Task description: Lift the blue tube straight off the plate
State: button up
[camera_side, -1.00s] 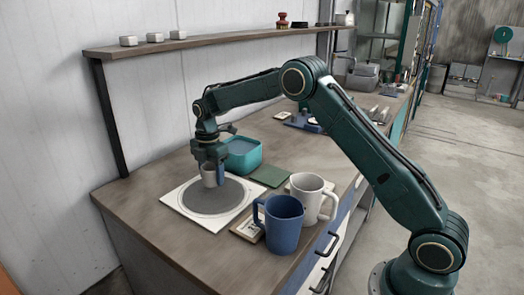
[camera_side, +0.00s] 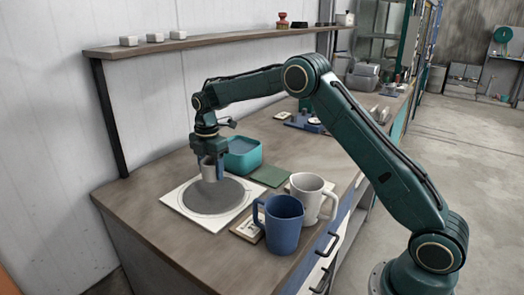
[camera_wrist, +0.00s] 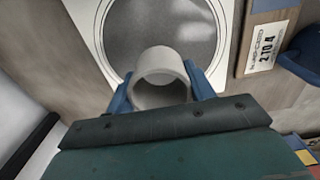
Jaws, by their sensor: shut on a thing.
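The tube between my jaws is pale grey, not blue (camera_wrist: 160,78); it also shows in the side view (camera_side: 208,172). My gripper (camera_side: 210,170) is shut on it, with a blue finger on each side. The blue fingers also show in the wrist view (camera_wrist: 158,90). The tube is upright, with its open end towards the wrist camera. It appears to be a little above the plate, a dark grey disc (camera_side: 215,200) on a white square sheet (camera_side: 180,205). Its lower end overlaps the far left part of the disc in the side view.
A teal bin (camera_side: 245,158) with blue-grey contents stands behind the plate. A blue mug (camera_side: 284,226) and a white mug (camera_side: 308,192) stand to the right. A labelled tag (camera_side: 247,228) lies beside the sheet. A green mat (camera_side: 271,175) lies behind. A shelf (camera_side: 215,40) runs along the wall.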

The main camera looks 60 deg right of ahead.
jog(key=shift+r, duration=1.85)
dwell(0.3)
dwell(0.7)
